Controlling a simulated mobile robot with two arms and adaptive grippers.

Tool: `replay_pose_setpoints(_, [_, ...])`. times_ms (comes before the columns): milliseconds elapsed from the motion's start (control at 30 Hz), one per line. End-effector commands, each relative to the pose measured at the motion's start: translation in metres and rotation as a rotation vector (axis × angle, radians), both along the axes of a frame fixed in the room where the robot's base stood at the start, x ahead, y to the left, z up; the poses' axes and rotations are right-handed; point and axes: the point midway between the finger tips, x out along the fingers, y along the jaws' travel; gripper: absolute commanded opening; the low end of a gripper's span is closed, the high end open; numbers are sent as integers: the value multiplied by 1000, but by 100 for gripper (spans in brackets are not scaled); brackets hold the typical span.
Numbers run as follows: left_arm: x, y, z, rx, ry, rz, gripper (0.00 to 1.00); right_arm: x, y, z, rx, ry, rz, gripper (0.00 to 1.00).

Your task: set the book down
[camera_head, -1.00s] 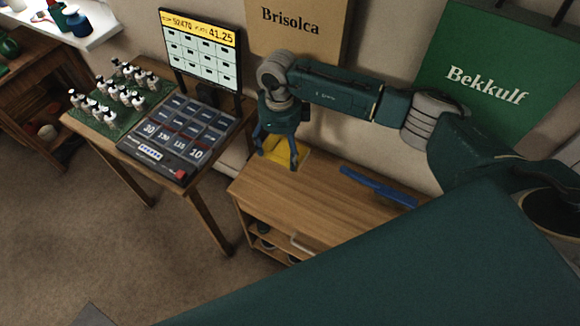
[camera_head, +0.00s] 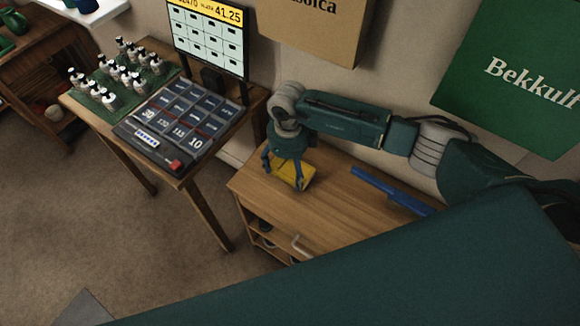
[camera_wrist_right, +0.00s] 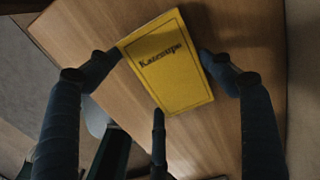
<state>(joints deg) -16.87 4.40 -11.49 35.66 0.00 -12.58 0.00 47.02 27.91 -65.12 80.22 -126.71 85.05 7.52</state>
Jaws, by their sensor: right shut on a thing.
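The yellow book (camera_head: 291,171) is over the left end of the wooden cabinet top (camera_head: 325,208). In the right wrist view the book (camera_wrist_right: 168,78) shows its cover with dark lettering, "Kazenupe" as far as I can read. My right gripper (camera_head: 283,181) points down at it. In the wrist view the right gripper (camera_wrist_right: 162,52) has fingers at two opposite edges of the book, shut on it. A third finger shows below the book's near edge. Whether the book touches the wood is hard to tell. My left gripper is not in view.
A long blue object (camera_head: 392,190) lies on the cabinet top, right of the book. A table at left carries a keypad console (camera_head: 175,120), a screen (camera_head: 207,38) and several small bottles on a green mat (camera_head: 122,80). Bare wood lies in front of the book.

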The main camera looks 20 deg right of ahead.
Motion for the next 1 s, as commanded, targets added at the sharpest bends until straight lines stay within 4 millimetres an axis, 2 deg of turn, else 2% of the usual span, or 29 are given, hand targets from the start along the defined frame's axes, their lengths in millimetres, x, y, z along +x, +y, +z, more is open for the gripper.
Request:
replay_pose_setpoints(167, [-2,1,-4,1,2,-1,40,0,0,-4,0,0,0,49])
replay_pose_setpoints(200, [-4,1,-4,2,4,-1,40,0,0,-4,-1,1,0,82])
replay_pose_setpoints(300, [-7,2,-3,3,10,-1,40,0,0,-3,-1,1,0,99])
replay_pose_setpoints(733, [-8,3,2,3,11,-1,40,0,0,3,0,0,0,99])
replay_pose_setpoints(867, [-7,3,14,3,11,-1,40,1,-1,19,-1,-1,0,99])
replay_pose_setpoints(1000, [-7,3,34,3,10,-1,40,1,-1,46,-2,-1,1,99])
